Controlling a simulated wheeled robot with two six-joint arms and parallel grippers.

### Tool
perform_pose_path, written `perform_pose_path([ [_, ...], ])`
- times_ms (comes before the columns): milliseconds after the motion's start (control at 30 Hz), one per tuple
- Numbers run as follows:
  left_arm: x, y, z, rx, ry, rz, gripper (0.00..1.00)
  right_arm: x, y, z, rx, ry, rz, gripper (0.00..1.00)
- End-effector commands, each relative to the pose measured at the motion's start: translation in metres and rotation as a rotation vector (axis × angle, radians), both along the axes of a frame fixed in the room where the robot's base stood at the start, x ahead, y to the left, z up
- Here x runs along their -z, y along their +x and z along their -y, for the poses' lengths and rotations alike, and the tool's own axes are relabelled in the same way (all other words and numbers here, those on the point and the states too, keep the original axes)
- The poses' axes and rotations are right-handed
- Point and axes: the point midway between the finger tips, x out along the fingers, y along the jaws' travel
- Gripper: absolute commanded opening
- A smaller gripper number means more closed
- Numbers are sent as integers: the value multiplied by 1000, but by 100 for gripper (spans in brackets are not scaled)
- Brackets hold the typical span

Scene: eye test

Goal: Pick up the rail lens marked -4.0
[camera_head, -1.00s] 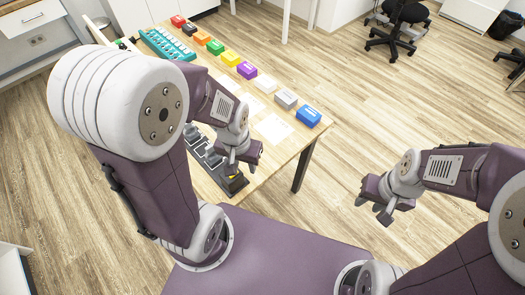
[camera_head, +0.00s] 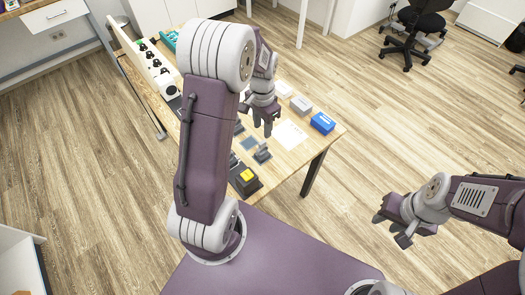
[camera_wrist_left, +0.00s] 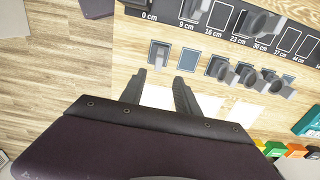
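Several grey lens holders stand on small dark pads in a row on the table. In the left wrist view one lens holder (camera_wrist_left: 160,54) stands apart on the left and others, such as this lens holder (camera_wrist_left: 221,69), cluster to the right. One also shows in the head view (camera_head: 262,154). No lens marking is readable, so I cannot tell which is -4.0. My left gripper (camera_head: 263,128) is above the table; in the left wrist view (camera_wrist_left: 160,86) its fingers are apart with nothing between them, just short of the row. My right gripper (camera_head: 391,231) is open and empty over the floor.
A dark rail (camera_wrist_left: 222,33) with centimetre marks and a few holders runs beyond the row. Blue (camera_head: 323,123) and grey (camera_head: 300,105) blocks and white sheets (camera_head: 290,134) lie on the right.

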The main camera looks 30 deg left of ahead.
Motion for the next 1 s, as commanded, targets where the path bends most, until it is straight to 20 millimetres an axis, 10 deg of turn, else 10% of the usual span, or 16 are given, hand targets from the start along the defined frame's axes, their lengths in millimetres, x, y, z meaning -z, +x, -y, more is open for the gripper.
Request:
perform_pose_path([
  [1000,94,-3,1,-13,-2,-8,38,-1,0,0,0,0,0,34],
])
